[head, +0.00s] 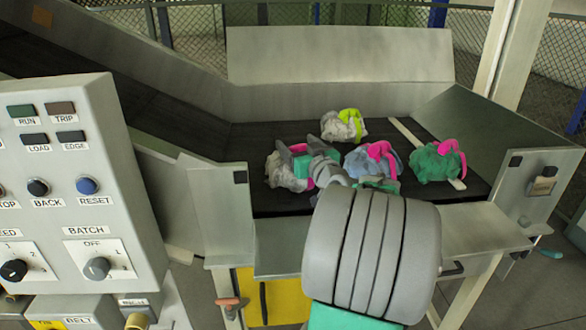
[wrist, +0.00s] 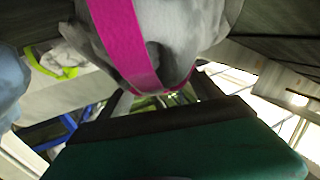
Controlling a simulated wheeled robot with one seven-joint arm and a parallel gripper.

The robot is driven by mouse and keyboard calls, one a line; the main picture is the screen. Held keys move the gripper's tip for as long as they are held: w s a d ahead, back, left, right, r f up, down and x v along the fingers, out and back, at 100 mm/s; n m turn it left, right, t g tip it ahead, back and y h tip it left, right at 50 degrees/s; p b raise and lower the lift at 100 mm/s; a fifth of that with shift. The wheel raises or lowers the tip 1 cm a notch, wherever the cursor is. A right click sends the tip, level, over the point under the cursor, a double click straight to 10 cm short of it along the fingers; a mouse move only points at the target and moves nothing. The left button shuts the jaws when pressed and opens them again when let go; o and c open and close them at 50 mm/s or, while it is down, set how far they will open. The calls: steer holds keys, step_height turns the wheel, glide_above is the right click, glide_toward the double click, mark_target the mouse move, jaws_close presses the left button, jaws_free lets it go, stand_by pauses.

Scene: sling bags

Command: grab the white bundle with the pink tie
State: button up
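The white bundle with the pink tie (head: 284,173) lies at the left of the group on the dark belt in the head view. In the wrist view this bundle (wrist: 190,35) is very close and fills the top middle, its broad pink strap crossing it. My gripper (wrist: 166,92) shows there as two dark fingers, spread apart, with the bundle right at them; I cannot see firm contact on both sides. In the head view a teal and grey part, apparently my gripper, overlaps the bundle, and my grey arm hides part of the belt.
A white bundle with a lime tie (head: 343,126) lies behind. A blue-grey bundle with a pink tie (head: 376,160) lies to the right, and a green bundle with a pink tie (head: 437,163) further right. Metal walls flank the belt; a control panel (head: 85,185) stands at left.

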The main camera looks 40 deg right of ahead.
steer(key=shift+r, duration=0.1)
jaws_close()
stand_by(0.5)
